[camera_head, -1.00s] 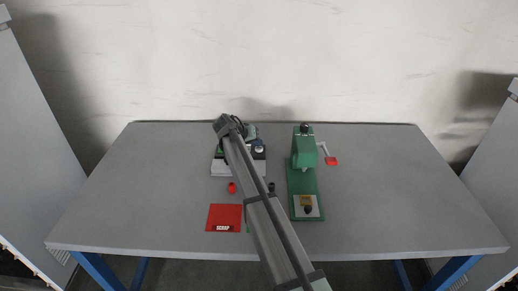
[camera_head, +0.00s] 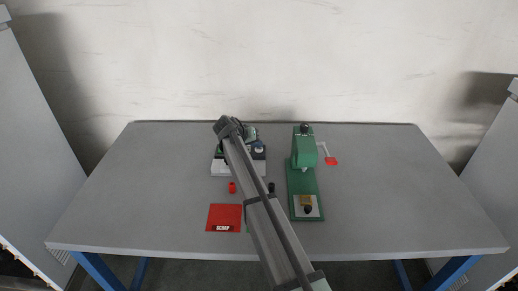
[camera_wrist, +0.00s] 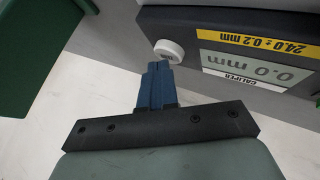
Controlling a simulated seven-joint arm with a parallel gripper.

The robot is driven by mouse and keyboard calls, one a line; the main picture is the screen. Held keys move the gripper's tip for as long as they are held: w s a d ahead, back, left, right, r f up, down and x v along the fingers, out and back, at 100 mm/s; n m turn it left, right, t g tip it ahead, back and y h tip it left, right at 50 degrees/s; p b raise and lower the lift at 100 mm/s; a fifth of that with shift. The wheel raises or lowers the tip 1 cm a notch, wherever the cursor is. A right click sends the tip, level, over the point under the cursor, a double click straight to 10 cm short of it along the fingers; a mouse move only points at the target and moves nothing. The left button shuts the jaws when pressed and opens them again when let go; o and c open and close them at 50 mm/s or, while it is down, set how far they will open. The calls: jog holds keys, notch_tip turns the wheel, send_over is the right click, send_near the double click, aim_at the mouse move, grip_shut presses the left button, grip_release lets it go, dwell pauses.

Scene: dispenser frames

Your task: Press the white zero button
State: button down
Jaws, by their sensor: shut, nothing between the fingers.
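The white zero button (camera_wrist: 168,51) is a short round knob on the face of a dark caliper gauge (camera_wrist: 225,30) in the wrist view. The gauge's display (camera_wrist: 250,71) appears upside down and reads 0.0 mm. My gripper (camera_wrist: 157,68) is shut and empty, with its blue fingertips just below the button in the picture. Whether the tips touch it I cannot tell. In the head view my arm covers much of the gauge area and hides the fingertips.
A green press (camera_head: 304,180) stands right of my arm. A red scrap tray (camera_head: 224,212) and a small red part (camera_head: 232,188) lie left of it. A red-ended item (camera_head: 331,161) is behind the press. The table's outer sides are clear.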

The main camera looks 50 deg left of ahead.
aim_at(257, 149)
jog(key=shift+r, duration=0.15)
dwell(0.4)
jog(key=shift+r, duration=0.65)
jog(key=shift+r, duration=2.5)
